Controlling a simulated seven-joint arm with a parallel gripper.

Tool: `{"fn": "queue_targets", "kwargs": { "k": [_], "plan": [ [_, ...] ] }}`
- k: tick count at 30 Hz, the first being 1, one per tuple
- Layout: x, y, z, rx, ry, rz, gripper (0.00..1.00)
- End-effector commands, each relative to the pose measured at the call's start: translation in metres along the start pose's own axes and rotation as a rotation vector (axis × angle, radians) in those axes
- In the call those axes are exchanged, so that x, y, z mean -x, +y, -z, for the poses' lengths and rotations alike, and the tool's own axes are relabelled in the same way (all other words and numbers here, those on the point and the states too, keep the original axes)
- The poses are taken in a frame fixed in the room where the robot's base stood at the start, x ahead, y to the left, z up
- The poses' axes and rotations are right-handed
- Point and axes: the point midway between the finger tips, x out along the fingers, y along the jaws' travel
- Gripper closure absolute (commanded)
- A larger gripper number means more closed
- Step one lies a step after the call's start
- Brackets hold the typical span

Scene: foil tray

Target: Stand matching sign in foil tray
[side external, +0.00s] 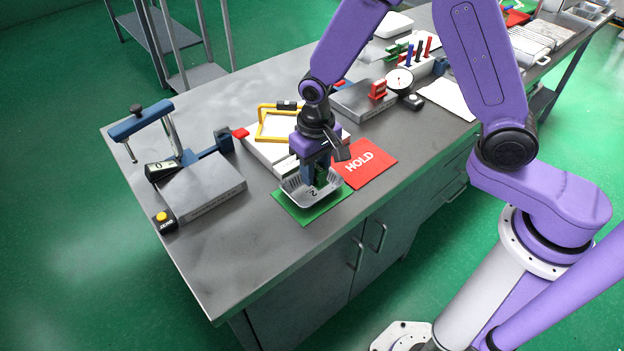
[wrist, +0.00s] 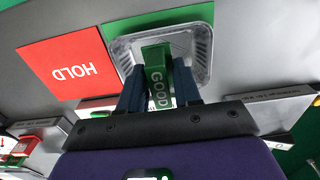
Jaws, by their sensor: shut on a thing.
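A shallow silver foil tray (side external: 292,188) sits on a green mat (side external: 304,214) near the table's front edge. It also shows in the wrist view (wrist: 205,62), with the green mat (wrist: 205,14) beyond it. My gripper (side external: 316,176) points down over the tray. In the wrist view its two dark blue fingers (wrist: 158,88) are shut on a green sign (wrist: 156,58) lettered GOOD. The sign is upright between the fingers and overlaps the tray's inside in the view. I cannot tell whether its base touches the tray floor. The fingers hide part of the tray.
A red mat marked HOLD (side external: 364,163) lies beside the green mat. A white device with a yellow frame (side external: 262,122) stands behind the gripper. A blue-armed device (side external: 200,185) stands at the left. The table's front left is clear.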

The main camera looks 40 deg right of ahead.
Motion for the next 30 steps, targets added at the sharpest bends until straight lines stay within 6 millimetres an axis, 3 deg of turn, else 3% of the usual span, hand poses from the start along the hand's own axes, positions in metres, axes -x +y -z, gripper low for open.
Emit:
{"fn": "queue_targets", "kwargs": {
  "k": [5,14,27,28,30],
  "plan": [
    [-0.007,-0.002,0.005,-0.001,-0.001,-0.001,0.97],
    [-0.039,-0.003,0.007,-0.001,-0.002,-0.001,0.97],
    [-0.043,-0.003,0.007,-0.001,0.000,0.000,0.97],
    [-0.044,-0.003,0.007,-0.001,0.000,0.000,0.64],
    [-0.043,-0.003,0.007,-0.001,0.001,0.000,0.42]
  ]
}}
